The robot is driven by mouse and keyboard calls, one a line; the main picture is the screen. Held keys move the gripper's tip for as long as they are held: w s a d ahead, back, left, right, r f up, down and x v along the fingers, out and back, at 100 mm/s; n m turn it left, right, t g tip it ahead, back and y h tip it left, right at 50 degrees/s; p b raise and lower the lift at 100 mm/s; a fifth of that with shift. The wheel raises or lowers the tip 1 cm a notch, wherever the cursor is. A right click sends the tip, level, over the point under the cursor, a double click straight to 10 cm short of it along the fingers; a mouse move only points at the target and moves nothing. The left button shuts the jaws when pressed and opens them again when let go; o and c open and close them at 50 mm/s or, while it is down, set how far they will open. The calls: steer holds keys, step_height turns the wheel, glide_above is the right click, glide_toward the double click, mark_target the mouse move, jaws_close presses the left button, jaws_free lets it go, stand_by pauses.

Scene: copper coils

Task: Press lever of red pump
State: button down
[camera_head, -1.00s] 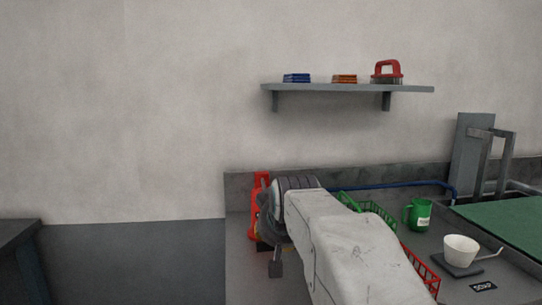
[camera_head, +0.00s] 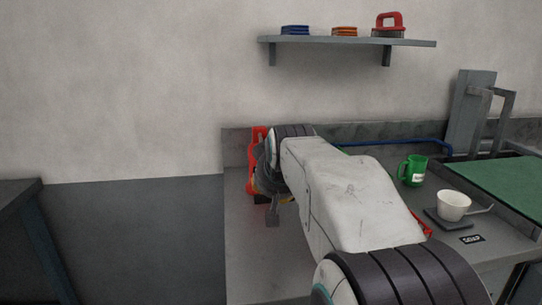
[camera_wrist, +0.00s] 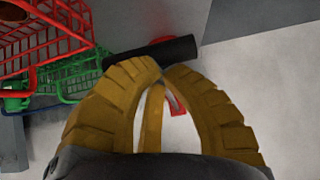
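The red pump (camera_head: 257,137) stands at the left end of the counter in the head view, mostly hidden by my arm. In the wrist view, a black bar (camera_wrist: 178,50), apparently the lever's handle, lies across the tips of my gripper (camera_wrist: 163,71). The yellow fingers curve together, with their tips nearly meeting. They look shut, with nothing visibly held. The left fingertip overlaps the bar; I cannot tell if they touch. A small red part (camera_wrist: 173,103) shows between the fingers. In the head view, my gripper is mostly hidden beside the pump.
A red basket (camera_wrist: 50,45) and a green basket (camera_wrist: 80,75) lie close left of my gripper. A green mug (camera_head: 411,171), a white cup (camera_head: 453,206) and a soap label (camera_head: 471,239) are farther right. A shelf (camera_head: 345,42) hangs above.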

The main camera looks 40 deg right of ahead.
step_height(320, 180, up, 4)
steer(key=p, duration=0.3)
steer(key=shift+s+r, duration=0.15)
steer(key=shift+r, duration=0.05)
steer(key=s+f+v, duration=0.1)
steer(key=v, duration=0.8)
steer(key=shift+a+p, duration=0.35)
steer(key=shift+p, duration=0.1)
steer(key=shift+s+r, duration=0.1)
